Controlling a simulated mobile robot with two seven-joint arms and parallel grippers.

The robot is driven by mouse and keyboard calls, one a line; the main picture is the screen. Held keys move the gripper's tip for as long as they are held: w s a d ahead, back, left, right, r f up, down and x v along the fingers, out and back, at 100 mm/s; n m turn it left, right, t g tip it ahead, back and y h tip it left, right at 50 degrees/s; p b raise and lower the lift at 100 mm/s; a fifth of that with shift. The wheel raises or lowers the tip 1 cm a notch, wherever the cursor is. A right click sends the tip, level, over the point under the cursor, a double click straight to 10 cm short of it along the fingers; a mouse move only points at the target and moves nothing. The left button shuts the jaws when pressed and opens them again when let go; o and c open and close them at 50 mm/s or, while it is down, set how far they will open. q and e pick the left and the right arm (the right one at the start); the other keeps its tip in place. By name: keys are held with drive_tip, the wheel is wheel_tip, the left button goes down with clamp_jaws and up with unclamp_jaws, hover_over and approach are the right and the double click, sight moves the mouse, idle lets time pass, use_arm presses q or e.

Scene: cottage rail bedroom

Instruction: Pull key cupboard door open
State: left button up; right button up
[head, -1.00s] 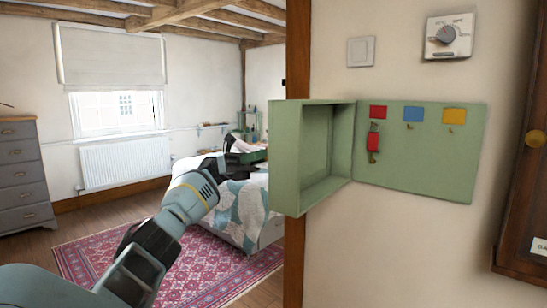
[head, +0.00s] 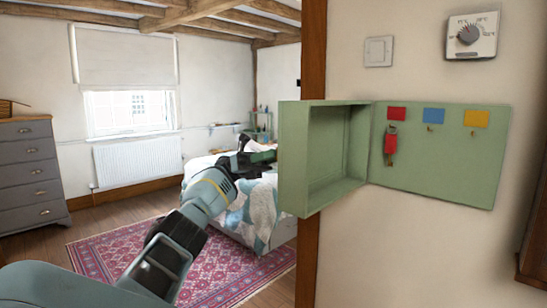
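The green key cupboard stands open on the wall at the right. Its hollow, box-like door (head: 336,183) juts out from the wall at the left, with its inside facing me. The flat green back panel (head: 451,163) carries red, blue and yellow labels with hooks; a red-tagged key (head: 391,142) hangs under the red label. My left gripper (head: 262,157) is just beyond the door's left edge, around a small green bar that looks like part of the door. Its fingertips are small and partly hidden, so its grip is unclear. My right gripper is out of view.
A light switch (head: 378,51) and a thermostat dial (head: 471,36) sit on the wall above. A wooden post (head: 312,250) edges the wall behind the door. A bed (head: 258,212), a pink rug (head: 130,245) and grey drawers (head: 31,180) lie further back left.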

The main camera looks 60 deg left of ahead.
use_arm(q)
drive_tip(key=shift+o, duration=1.4)
